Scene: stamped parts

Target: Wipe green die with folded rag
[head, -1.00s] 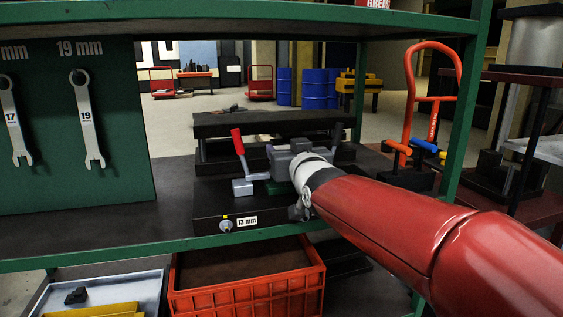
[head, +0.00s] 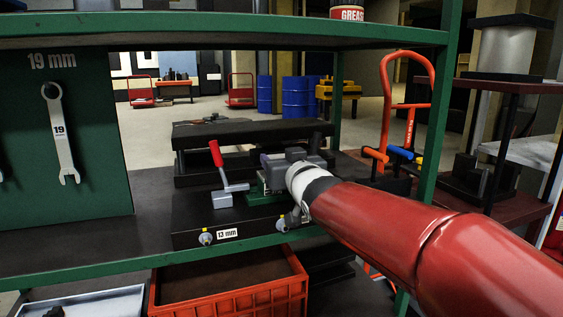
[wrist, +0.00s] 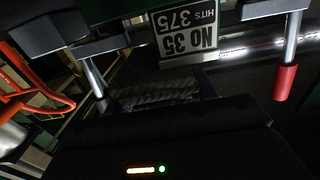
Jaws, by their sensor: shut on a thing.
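The green die (head: 264,198) sits on a black block on the shelf, in the head view, partly hidden by my gripper. In the wrist view, a dark green face (wrist: 118,12) and a white label (wrist: 188,32) reading "NO 35 HITS 375", upside down, show at the top. My gripper (head: 286,162) is over the die, shut on a grey, ridged bundle that looks like the folded rag (wrist: 165,93). I cannot tell whether the rag touches the die. My wrist hides the die's right side in the head view.
A red-handled lever clamp (head: 217,160) stands just left of the die. A black plate (head: 245,131) lies behind it. The upper green shelf beam (head: 220,38) crosses above, and a green post (head: 437,160) stands right, close behind my arm. An orange crate (head: 230,300) is below.

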